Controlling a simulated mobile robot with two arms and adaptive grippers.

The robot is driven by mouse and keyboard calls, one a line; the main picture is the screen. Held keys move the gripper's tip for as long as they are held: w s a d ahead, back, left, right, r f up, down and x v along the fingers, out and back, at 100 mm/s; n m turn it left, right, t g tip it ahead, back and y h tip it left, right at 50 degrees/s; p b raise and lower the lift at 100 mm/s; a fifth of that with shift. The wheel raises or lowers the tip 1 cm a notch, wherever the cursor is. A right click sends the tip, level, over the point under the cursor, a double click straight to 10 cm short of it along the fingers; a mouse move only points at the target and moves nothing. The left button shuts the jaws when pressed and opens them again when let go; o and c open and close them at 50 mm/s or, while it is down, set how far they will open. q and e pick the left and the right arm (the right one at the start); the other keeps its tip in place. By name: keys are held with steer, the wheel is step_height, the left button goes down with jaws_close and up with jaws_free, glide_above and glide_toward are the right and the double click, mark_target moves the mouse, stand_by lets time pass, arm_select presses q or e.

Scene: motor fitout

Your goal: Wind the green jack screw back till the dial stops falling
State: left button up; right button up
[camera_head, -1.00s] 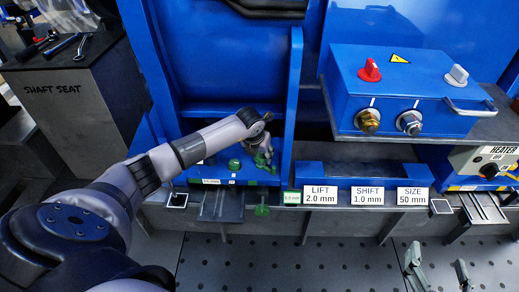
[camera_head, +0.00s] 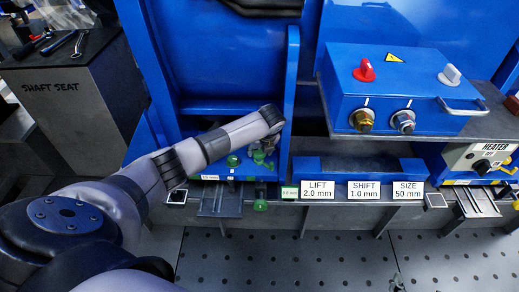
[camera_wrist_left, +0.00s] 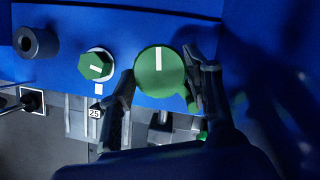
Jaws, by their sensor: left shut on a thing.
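In the left wrist view a large round green knob (camera_wrist_left: 160,75) with a white line pointing straight up sits between the two fingers of my left gripper (camera_wrist_left: 160,90); I take it as the jack screw's head. The gripper is shut on it. In the head view my left gripper (camera_head: 262,155) is at the blue frame's lower right, largely hidden by my wrist. A smaller green hexagonal knob (camera_wrist_left: 96,65) is to the left, also in the head view (camera_head: 233,161). Only a tip of my right gripper (camera_head: 397,283) shows at the bottom.
A blue box (camera_head: 400,90) with red and grey switches stands on a shelf to the right. White plates (camera_head: 318,190) read LIFT 2.0 mm, SHIFT 1.0 mm and SIZE 50 mm. A blue upright (camera_head: 288,90) stands close behind my left wrist. A heater box (camera_head: 487,160) is far right.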

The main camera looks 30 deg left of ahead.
mark_target(260, 152)
stand_by(0.4)
arm_select(q)
steer(key=o, duration=1.1)
steer(key=shift+o, duration=0.2)
step_height(260, 152, up, 10)
stand_by(0.6)
